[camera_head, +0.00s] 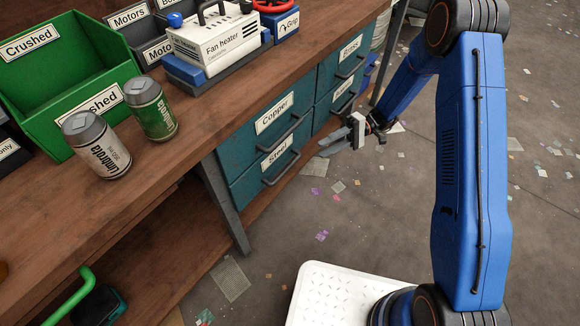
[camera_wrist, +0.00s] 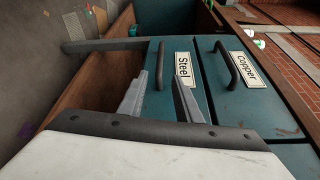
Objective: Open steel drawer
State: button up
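The steel drawer (camera_head: 243,188) is a teal drawer with a white "Steel" label, low under the workbench and below the copper drawer (camera_head: 238,146). It looks shut. Its dark bar handle (camera_head: 283,168) runs across the front. My gripper (camera_head: 330,144) is in front of the drawers, to the right of the steel handle and apart from it. The wrist view shows my gripper open and empty, with the steel handle (camera_wrist: 160,65) seen beyond and between the two fingertips. The steel drawer's front (camera_wrist: 204,82) faces the wrist camera.
The brass drawer (camera_head: 328,71) and another drawer beneath it sit to the right. A grey bench leg (camera_head: 224,203) stands left of the steel drawer. The bench top carries a green crushed bin (camera_head: 45,77), two cans and a fan heater (camera_head: 216,39). The littered floor is mostly open.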

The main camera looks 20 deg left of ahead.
aim_at(287, 167)
jog(key=x, duration=1.5)
jog(key=shift+s+a+f, duration=0.1)
jog(key=shift+s+a, duration=0.1)
jog(key=shift+s, duration=0.1)
grip_shut()
